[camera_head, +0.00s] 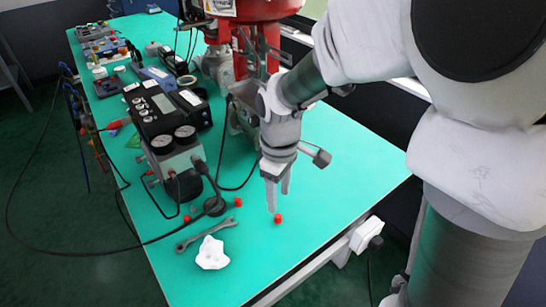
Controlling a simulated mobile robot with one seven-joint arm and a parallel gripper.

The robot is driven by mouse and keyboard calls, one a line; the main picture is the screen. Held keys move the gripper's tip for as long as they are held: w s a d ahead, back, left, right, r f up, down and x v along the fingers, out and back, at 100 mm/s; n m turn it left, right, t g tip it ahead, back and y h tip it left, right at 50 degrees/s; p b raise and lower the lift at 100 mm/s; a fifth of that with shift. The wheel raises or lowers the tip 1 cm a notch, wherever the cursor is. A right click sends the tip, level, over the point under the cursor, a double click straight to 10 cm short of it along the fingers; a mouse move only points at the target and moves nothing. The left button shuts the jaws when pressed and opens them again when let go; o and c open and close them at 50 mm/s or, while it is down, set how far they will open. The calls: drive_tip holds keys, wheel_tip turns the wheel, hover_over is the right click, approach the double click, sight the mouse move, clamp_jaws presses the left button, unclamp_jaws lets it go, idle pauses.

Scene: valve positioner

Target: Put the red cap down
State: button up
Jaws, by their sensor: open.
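A small red cap (278,218) lies on the green table top (330,180), just below my gripper's fingertips. My gripper (278,202) points down above it, its fingers apart with nothing seen between them. A small gap appears between the fingertips and the cap, though the exact height is hard to tell. A second small red piece (238,202) lies to the left, and another (187,219) lies farther left; both could be similar caps.
A wrench (208,234) and a white moulded part (212,253) lie at the front left. A gauge unit (172,160) with black cables stands left of my gripper. A red actuator (262,10) rises behind. The table right of my gripper is clear.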

sight(278, 216)
drive_tip(key=shift+w+f+b, duration=0.15)
drive_tip(key=shift+f+b, duration=1.05)
drive_tip(key=shift+f, duration=2.4)
drive_tip(key=shift+r, duration=0.1)
clamp_jaws()
